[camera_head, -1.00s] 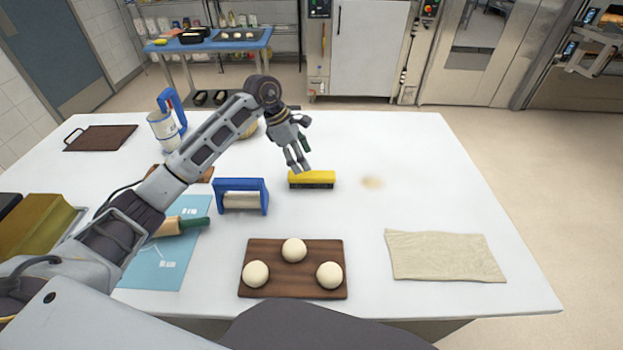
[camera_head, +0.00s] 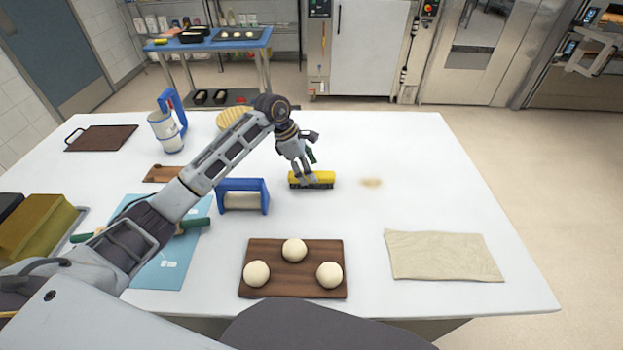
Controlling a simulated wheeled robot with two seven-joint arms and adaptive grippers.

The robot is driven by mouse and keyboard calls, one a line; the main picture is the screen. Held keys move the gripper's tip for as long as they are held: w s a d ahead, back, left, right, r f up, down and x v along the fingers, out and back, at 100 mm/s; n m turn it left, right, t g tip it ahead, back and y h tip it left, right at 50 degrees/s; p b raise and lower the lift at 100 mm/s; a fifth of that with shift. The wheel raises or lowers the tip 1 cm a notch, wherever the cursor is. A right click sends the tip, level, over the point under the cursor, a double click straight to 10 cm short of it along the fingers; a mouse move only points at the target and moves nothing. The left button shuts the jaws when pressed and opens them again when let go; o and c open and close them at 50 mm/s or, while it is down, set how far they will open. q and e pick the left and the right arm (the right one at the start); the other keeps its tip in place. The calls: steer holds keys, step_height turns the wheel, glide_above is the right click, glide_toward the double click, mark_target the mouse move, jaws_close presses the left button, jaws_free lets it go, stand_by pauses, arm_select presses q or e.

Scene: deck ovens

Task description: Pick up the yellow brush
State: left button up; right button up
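The yellow brush (camera_head: 325,177) lies on the white table near its middle, yellow block up and dark bristles down. My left gripper (camera_head: 305,180) reaches in from the left and is down at the brush, its fingers overlapping the brush's left and middle part. The fingers look a little apart, but I cannot tell whether they are shut on the brush. The brush appears to rest on the table. My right gripper is not in view.
A blue-framed roller (camera_head: 243,184) stands left of the brush. A brown board (camera_head: 270,288) with three dough balls lies in front, and a beige cloth (camera_head: 443,256) lies front right. The table's right side is mostly clear.

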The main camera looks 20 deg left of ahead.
arm_select(q)
steer(key=shift+d+f, duration=0.25)
steer(key=shift+f, duration=0.15)
steer(key=shift+x, duration=0.85)
steer(key=shift+w+d+f, duration=0.1)
steer(key=shift+f, duration=0.2)
steer(key=c, duration=1.1)
steer(key=shift+r, duration=0.1)
steer(key=shift+c, duration=0.2)
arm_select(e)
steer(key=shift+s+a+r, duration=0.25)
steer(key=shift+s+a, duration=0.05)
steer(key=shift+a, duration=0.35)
